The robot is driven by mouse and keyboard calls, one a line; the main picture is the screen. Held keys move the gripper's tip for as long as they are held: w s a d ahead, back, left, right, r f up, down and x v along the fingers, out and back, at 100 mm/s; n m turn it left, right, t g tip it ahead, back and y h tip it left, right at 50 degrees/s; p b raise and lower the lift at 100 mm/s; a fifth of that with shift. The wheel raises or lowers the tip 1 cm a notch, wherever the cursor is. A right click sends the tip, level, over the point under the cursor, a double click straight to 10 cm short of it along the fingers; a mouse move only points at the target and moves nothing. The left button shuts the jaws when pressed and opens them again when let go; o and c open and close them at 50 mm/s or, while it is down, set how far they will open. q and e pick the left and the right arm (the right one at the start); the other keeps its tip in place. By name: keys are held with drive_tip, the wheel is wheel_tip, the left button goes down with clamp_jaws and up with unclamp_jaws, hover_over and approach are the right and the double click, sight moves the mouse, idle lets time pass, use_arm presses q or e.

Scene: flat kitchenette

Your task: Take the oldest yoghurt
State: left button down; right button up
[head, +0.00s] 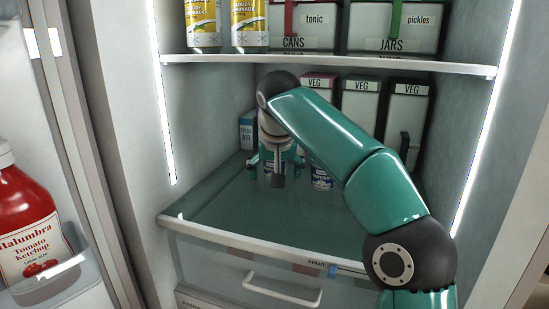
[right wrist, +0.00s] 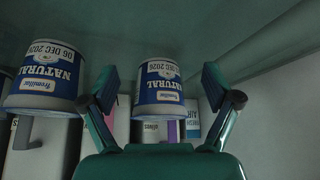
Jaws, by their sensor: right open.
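In the right wrist view, two blue-and-white "Natural" yoghurt cups appear with their name upside down. The left cup (right wrist: 45,78) reads 06 DEC 2026. The middle cup (right wrist: 160,92) reads DEC 2026, its day unclear. My right gripper (right wrist: 160,74) is open, with a finger to each side of the middle cup; I see gaps and cannot tell how deep the cup sits between them. In the head view the right gripper (head: 278,172) partly hides this cup. The other cup (head: 321,178) stands to its right on the fridge shelf (head: 225,205). My left gripper is not in view.
White "VEG" cartons (head: 359,102) stand behind the cups, partly behind my right arm. A blue box (head: 248,130) stands at the back left. The upper shelf (head: 330,62) hangs above, with cans and boxes. The shelf's front left is clear.

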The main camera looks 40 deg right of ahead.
drive_tip(key=shift+w+d+r+p, duration=0.15)
drive_tip(key=shift+w+d+p, duration=0.15)
drive_tip(key=shift+d, duration=0.1)
drive_tip(key=w+d+p, duration=0.2)
drive_tip(key=w, duration=0.1)
drive_tip(key=shift+d+p, duration=0.25)
drive_tip(key=shift+p, duration=0.1)
drive_tip(key=shift+w+d+f, duration=0.15)
drive_tip(key=shift+w+f, duration=0.05)
drive_tip(key=shift+f, duration=0.25)
drive_tip(key=shift+d+f, duration=0.1)
drive_tip(key=shift+f, duration=0.1)
drive_tip(key=shift+c, duration=0.3)
drive_tip(key=c, duration=1.2)
